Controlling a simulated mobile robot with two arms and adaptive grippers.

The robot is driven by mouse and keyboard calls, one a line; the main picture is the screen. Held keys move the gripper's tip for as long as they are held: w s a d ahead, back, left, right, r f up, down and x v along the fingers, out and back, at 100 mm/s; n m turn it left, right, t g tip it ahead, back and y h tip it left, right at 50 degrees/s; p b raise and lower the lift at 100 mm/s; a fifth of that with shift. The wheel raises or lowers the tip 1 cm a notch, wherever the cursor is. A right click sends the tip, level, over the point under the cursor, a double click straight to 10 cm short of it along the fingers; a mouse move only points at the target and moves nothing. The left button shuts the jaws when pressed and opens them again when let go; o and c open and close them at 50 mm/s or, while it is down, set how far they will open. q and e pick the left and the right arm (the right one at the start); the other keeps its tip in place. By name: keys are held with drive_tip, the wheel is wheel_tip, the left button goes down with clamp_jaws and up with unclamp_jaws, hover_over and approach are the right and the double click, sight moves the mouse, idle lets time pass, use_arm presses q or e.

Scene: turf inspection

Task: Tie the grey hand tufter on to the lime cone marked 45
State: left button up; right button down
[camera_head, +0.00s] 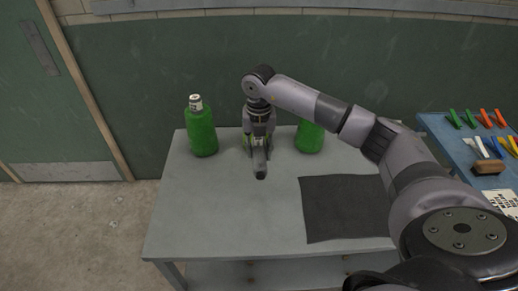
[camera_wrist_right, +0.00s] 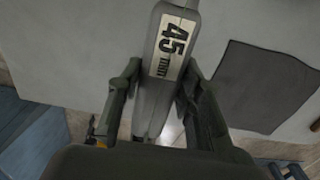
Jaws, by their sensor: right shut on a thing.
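My right gripper (camera_head: 259,138) is shut on the grey hand tufter (camera_head: 260,163) at the middle back of the grey table. In the right wrist view the tufter (camera_wrist_right: 150,100) lies between the fingers (camera_wrist_right: 162,70), and a pale label on it reads "45 mm". A green cone (camera_head: 202,133) with a white top stands left of the gripper; its marking is too small to read. Another green cone (camera_head: 309,138) stands to the right, its top hidden by my arm. A sliver of lime shows beside the gripper; what it belongs to is mostly hidden. My left gripper is not in view.
The grey table (camera_head: 195,215) has free room at its front left. A dark mat (camera_head: 342,208) lies flat on its right side. A blue bench (camera_head: 440,133) at the right holds several coloured pieces, a brush (camera_head: 488,168) and a printed sheet. A green wall stands behind.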

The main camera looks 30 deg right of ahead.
sight(260, 169)
drive_tip(key=shift+r, duration=0.1)
drive_tip(key=shift+s+a+p, duration=0.2)
drive_tip(key=shift+s+a, duration=0.1)
drive_tip(key=shift+s, duration=0.2)
drive_tip(key=shift+s+a+p, duration=0.2)
drive_tip(key=shift+s+a, duration=0.05)
drive_tip(key=shift+s, duration=0.2)
drive_tip(key=shift+s+a+p, duration=0.2)
drive_tip(key=shift+s+a, duration=0.3)
drive_tip(key=shift+s, duration=0.3)
drive_tip(key=shift+s+a+p, duration=0.2)
drive_tip(key=shift+s+a, duration=0.35)
drive_tip(key=shift+s, duration=0.3)
drive_tip(key=shift+s+a+p, duration=0.2)
drive_tip(key=shift+s+a, duration=0.3)
drive_tip(key=shift+s, duration=0.3)
